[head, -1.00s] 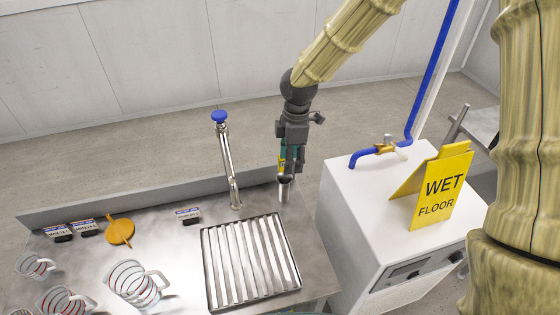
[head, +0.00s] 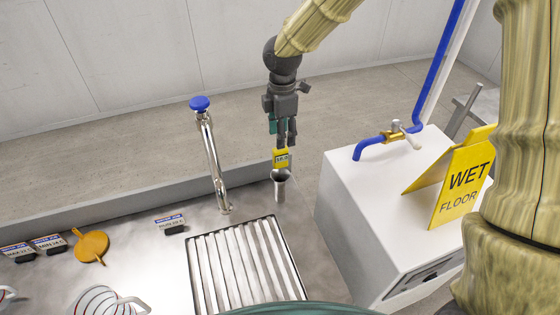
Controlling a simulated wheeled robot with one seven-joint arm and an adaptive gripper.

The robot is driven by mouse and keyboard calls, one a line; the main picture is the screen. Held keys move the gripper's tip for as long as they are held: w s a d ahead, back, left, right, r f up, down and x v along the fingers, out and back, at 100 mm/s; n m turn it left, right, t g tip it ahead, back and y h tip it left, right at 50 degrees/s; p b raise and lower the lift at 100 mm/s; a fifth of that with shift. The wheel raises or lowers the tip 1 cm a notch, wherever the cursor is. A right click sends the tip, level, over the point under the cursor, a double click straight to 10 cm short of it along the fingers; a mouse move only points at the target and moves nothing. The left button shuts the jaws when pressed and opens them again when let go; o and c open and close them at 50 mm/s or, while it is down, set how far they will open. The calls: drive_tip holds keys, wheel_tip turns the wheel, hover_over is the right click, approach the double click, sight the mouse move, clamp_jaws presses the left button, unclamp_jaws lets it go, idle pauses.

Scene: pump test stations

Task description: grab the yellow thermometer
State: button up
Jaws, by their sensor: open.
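The yellow thermometer (head: 281,157) shows a small display on its face. My gripper (head: 282,142) is open and points down, just above the thermometer. Its fingertips are close to the thermometer's top edge; I cannot tell whether they touch it. The lower part of the thermometer is hidden in the holder.
A chrome post with a blue knob (head: 211,150) stands left of the holder. A ribbed drain tray (head: 245,265) lies in front. A white cabinet (head: 345,215) with a yellow wet floor sign (head: 463,185) and a blue pipe (head: 368,149) stands right.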

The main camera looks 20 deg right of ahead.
sight(280, 159)
drive_tip(key=shift+a+f, duration=0.15)
drive_tip(key=shift+f, duration=0.35)
wheel_tip(280, 159, down, 3)
drive_tip(key=shift+w+a+f+p, duration=0.1)
drive_tip(key=shift+f+p, duration=0.05)
drive_tip(key=shift+p, duration=0.3)
drive_tip(key=shift+f+p, duration=0.3)
drive_tip(key=shift+f, duration=0.4)
drive_tip(key=shift+f+p, duration=0.9)
drive_tip(key=shift+f, duration=1.45)
clamp_jaws()
